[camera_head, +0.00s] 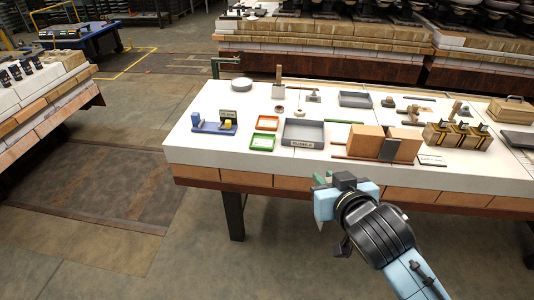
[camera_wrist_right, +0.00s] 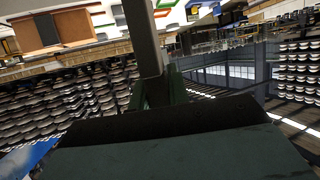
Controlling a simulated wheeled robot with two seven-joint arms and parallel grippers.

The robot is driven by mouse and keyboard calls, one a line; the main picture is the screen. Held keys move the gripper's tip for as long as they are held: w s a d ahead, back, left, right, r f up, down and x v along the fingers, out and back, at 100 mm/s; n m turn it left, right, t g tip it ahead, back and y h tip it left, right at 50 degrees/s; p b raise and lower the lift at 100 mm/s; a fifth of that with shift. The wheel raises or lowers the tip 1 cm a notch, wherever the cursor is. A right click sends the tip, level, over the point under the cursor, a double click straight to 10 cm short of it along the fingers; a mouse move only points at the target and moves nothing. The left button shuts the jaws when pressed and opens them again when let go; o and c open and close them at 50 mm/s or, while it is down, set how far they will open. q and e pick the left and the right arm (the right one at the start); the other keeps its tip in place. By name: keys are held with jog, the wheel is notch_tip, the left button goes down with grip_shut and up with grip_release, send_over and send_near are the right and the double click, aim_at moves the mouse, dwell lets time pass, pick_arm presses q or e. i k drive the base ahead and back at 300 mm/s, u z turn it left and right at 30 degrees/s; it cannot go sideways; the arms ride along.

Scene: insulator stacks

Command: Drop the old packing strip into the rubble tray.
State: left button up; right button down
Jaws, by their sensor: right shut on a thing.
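The rubble tray (camera_head: 303,143) is a grey, shallow, open tray with a label on its front wall, near the front middle of the white table. My right gripper (camera_head: 322,181) is in front of the table's front edge, below and slightly right of the tray in the head view. In the right wrist view, my right gripper (camera_wrist_right: 158,92) is shut on a long grey bar (camera_wrist_right: 141,35), which looks like the old packing strip. The bar stands out beyond the fingers; in the head view I cannot make it out clearly. My left gripper is not in view.
Orange (camera_head: 267,123) and green (camera_head: 261,143) frames lie left of the tray. A blue stand (camera_head: 214,127) is further left. Brown blocks (camera_head: 366,142) stand right of the tray, with a reddish rod (camera_head: 350,158) in front. A green strip (camera_head: 344,122) lies behind the blocks.

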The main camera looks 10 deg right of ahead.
aim_at(307, 136)
jog(key=u, duration=0.45)
jog(key=k, duration=0.15)
jog(key=z, duration=1.35)
jog(key=i, duration=0.8)
jog(key=u, duration=0.55)
jog(key=i, duration=0.65)
jog(key=u, duration=0.75)
